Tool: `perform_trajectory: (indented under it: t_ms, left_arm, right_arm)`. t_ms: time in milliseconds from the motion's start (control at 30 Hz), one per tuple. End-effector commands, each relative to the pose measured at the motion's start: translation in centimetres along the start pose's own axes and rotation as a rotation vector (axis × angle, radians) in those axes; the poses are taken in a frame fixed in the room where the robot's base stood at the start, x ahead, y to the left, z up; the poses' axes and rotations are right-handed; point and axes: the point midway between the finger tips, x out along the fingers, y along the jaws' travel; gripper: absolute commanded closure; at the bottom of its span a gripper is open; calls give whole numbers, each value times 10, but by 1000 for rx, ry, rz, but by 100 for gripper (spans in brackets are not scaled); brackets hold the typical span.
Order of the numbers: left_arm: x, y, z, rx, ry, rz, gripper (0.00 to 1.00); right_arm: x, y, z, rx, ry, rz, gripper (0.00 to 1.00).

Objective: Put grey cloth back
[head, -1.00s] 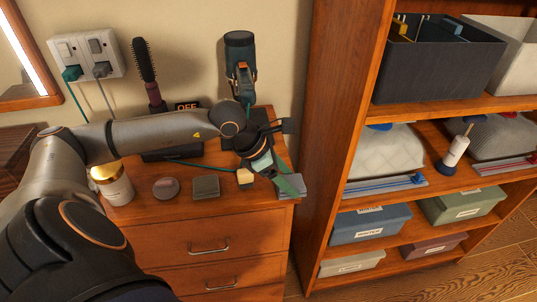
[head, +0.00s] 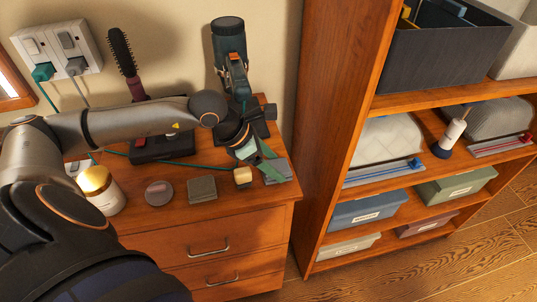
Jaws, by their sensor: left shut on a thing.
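A small grey folded cloth (head: 280,172) is at the right end of the wooden dresser top. My left gripper (head: 262,158), with green fingers, reaches over from the left and is shut on the cloth, partly covering it. Whether the cloth touches the dresser top is hard to tell. My right gripper is out of view.
A grey-green square (head: 202,189), a round tin (head: 159,192), a pale small block (head: 242,176) and a gold-lidded jar (head: 101,190) stand on the dresser (head: 230,215). A dark hair tool (head: 229,55) stands behind. Shelves (head: 325,130) with boxes rise at right.

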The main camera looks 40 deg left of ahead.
Motion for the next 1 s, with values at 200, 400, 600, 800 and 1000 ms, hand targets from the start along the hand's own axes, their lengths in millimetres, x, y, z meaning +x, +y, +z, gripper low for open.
perform_trajectory:
  t_ms: [200,400,600,800,1000]
  left_arm:
    - [0,0,0,0,-1,0,100]
    - [2,0,-1,0,-1,0,26]
    - [2,0,-1,0,-1,0,4]
    - [2,0,-1,-1,-1,1,2]
    - [-3,1,0,0,0,3,2]
  right_arm:
    - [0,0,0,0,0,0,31]
    - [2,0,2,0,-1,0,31]
    - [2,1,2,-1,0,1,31]
    - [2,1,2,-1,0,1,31]
    - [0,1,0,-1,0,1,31]
